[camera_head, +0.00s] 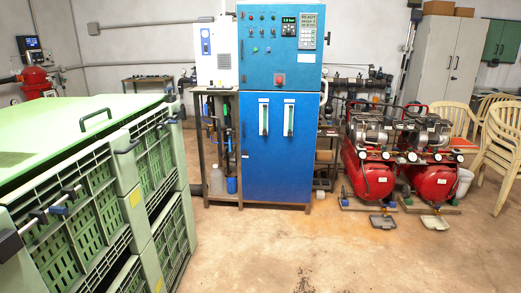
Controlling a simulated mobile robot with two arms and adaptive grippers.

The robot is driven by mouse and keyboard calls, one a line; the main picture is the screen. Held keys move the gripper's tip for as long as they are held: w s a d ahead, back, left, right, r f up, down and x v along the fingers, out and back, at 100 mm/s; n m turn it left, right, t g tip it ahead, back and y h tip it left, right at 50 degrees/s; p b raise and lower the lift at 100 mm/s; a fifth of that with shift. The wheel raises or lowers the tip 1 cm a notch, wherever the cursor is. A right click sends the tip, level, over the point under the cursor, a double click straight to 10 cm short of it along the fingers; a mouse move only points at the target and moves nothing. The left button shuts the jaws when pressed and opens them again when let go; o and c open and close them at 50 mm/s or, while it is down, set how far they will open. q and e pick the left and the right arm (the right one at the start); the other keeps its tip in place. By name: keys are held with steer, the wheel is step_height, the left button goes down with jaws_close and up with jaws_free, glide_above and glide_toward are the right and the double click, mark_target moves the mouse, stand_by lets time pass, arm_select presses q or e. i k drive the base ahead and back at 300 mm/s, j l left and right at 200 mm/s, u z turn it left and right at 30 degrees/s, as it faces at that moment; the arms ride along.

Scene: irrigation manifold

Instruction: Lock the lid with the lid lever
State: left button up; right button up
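Neither of my grippers shows in the head view. I cannot make out for certain which part is the lid lever. At the upper left stands a red vessel (35,78) with a rounded top, small and partly hidden behind the green crates; a thin dark part sticks out to its left. I cannot tell whether any lid is locked.
Large slatted green crates (135,199) fill the left foreground. A blue control cabinet (270,150) stands in the middle, beside a metal frame. Two red compressors (368,172) stand at the right, before stacked chairs (500,135) and a grey locker (440,65). The front right floor is clear.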

mark_target(168, 90)
steer(key=i+u, duration=0.2)
steer(key=i, duration=0.3)
steer(key=i+l+u, duration=0.2)
steer(key=i, duration=0.3)
steer(key=i+l+u, duration=0.2)
steer(key=i, duration=0.3)
steer(key=i+l+u, duration=0.25)
steer(key=i+l, duration=0.1)
steer(key=i, duration=0.1)
